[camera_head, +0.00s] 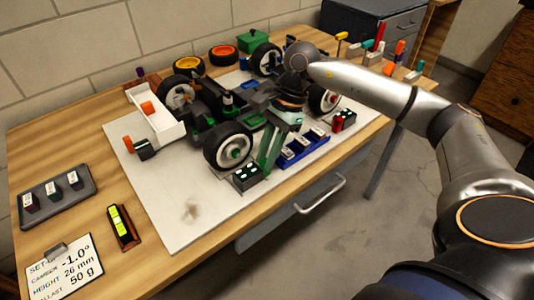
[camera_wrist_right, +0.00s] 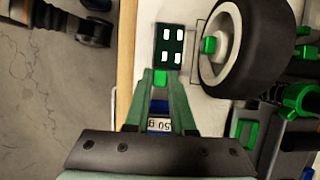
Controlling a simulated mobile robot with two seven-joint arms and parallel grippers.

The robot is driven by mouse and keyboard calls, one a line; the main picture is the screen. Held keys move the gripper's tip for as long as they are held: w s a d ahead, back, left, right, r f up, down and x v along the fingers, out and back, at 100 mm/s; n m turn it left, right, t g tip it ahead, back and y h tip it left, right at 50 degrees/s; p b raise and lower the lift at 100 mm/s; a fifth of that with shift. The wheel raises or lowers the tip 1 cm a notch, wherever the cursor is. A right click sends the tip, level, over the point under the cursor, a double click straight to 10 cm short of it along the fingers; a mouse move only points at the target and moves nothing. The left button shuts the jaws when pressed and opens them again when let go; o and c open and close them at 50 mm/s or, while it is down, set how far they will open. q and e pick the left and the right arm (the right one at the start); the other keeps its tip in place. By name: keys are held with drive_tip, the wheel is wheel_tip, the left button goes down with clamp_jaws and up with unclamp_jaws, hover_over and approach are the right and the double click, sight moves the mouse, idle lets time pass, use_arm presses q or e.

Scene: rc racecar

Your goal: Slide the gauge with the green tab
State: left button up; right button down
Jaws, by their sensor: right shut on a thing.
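The gauge with the green tab is a dark block with white square marks (camera_head: 247,177), lying on the white board beside the near wheel. It also shows in the right wrist view (camera_wrist_right: 169,46), with its bright green tab (camera_wrist_right: 160,79) towards my gripper. My right gripper (camera_head: 267,160) reaches down from the right, and its green fingers are closed on the tab. The fingertips also show in the right wrist view (camera_wrist_right: 160,86). The near wheel (camera_head: 230,145) of the racecar stands close to the gauge. My left gripper is not in view.
A similar gauge with a red part (camera_head: 344,119) stands near another wheel. A blue tray (camera_head: 305,155) with labelled weights lies beside my fingers. The white board (camera_head: 185,225) is clear at the front left. A grey tray (camera_head: 86,186), a level (camera_head: 124,228) and a setup card (camera_head: 62,270) lie left.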

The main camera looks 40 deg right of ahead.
drive_tip(key=shift+w+a, duration=0.15)
drive_tip(key=shift+w, duration=1.05)
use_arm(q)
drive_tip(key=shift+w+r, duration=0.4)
use_arm(e)
drive_tip(key=shift+w+r, duration=0.1)
drive_tip(key=shift+w, duration=0.15)
drive_tip(key=c, duration=0.8)
unclamp_jaws()
drive_tip(key=shift+o, duration=0.2)
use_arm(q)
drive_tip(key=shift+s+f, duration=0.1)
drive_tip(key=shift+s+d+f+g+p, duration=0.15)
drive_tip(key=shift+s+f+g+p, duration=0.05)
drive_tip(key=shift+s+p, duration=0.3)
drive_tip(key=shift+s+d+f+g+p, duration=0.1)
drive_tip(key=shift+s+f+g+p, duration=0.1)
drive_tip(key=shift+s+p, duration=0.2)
use_arm(e)
drive_tip(key=v, duration=1.2)
drive_tip(key=shift+r, duration=0.3)
